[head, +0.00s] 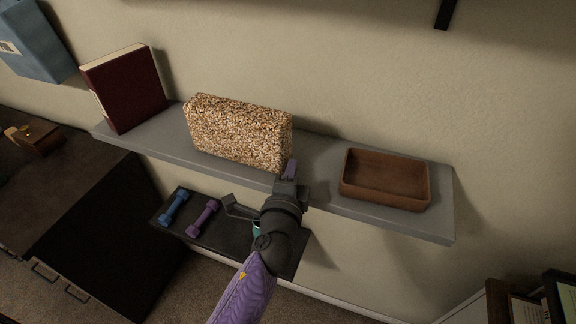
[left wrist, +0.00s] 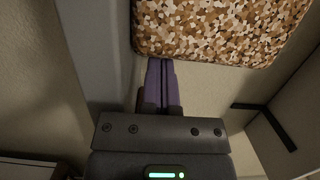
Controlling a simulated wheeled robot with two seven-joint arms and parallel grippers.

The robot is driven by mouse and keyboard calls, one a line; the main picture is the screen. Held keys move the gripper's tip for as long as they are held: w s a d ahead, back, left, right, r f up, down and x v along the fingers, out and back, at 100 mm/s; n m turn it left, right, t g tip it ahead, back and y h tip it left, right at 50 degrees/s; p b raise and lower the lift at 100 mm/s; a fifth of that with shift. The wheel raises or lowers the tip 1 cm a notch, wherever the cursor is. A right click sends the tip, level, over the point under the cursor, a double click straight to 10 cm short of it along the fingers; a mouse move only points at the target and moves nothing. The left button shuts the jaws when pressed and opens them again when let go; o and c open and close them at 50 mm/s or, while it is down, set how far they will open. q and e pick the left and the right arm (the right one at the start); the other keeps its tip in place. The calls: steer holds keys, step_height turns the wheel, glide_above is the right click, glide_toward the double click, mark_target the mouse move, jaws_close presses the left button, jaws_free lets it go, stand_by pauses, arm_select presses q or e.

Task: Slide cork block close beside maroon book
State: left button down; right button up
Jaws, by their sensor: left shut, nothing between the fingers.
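The cork block (head: 238,131) is a speckled tan slab standing upright on a grey wall shelf. The maroon book (head: 130,91) stands at the shelf's left end, with a gap of bare shelf between it and the block. My left gripper (head: 291,170) is shut and empty at the block's lower right end. In the left wrist view the purple fingers (left wrist: 160,75) are closed together at the edge of the cork block (left wrist: 220,30); I cannot tell whether they touch it. My right gripper is not in view.
A brown open tray (head: 385,181) sits on the shelf (head: 440,215) to the right of my gripper. Below, a dark low rack holds a blue dumbbell (head: 173,207) and a purple dumbbell (head: 202,218). A blue-grey box (head: 38,45) is at the upper left.

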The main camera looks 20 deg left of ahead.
mark_target(260, 163)
arm_select(q)
steer(key=shift+s, duration=0.1)
steer(key=shift+a, duration=0.1)
steer(key=a, duration=0.4)
steer(key=a+p, duration=0.1)
steer(key=a, duration=0.1)
steer(key=shift+w+a+r, duration=0.1)
steer(key=shift+w+a, duration=0.2)
steer(key=shift+w, duration=0.05)
steer(key=shift+d, duration=0.15)
